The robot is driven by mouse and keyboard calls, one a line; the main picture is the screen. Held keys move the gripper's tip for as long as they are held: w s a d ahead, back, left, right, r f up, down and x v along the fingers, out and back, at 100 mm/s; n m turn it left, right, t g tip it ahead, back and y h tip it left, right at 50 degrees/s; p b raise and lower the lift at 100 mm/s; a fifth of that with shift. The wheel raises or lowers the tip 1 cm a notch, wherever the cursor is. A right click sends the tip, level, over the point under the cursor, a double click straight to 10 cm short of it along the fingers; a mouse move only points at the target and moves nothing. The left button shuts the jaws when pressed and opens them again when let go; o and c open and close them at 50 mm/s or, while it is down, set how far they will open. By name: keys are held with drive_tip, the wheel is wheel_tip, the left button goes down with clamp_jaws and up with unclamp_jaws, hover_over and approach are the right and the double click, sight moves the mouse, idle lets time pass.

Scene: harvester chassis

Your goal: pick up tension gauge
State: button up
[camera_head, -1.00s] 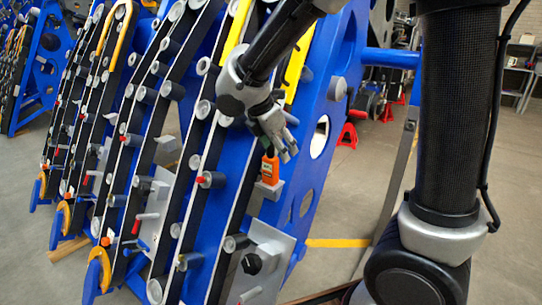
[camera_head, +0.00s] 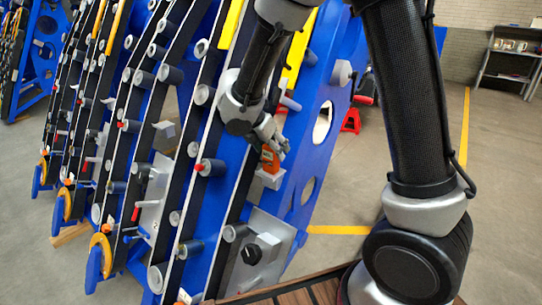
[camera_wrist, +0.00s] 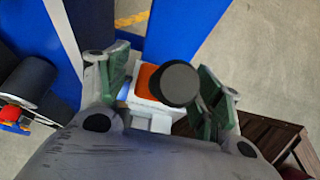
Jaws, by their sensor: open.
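The tension gauge (camera_head: 269,160) is a small orange device with a dark top. It stands on a grey block (camera_head: 271,180) fixed to the blue harvester chassis. My gripper (camera_head: 272,148) is right above it, its fingers reaching down around the gauge's upper part. In the wrist view the orange gauge body (camera_wrist: 147,80) and its round dark knob (camera_wrist: 180,84) lie between the two open green-padded fingers (camera_wrist: 163,92). The knob is close to the right finger. The gauge's lower part is partly hidden by my gripper and the knob.
Rollers and black belts line the blue chassis (camera_head: 322,165) to the left of the gauge. A grey box with a black knob (camera_head: 251,254) sits lower down. A red stand (camera_head: 351,121) and a shelf (camera_head: 512,62) are on the floor behind.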

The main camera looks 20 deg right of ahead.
drive_tip(key=shift+r, duration=0.1)
drive_tip(key=c, duration=1.5)
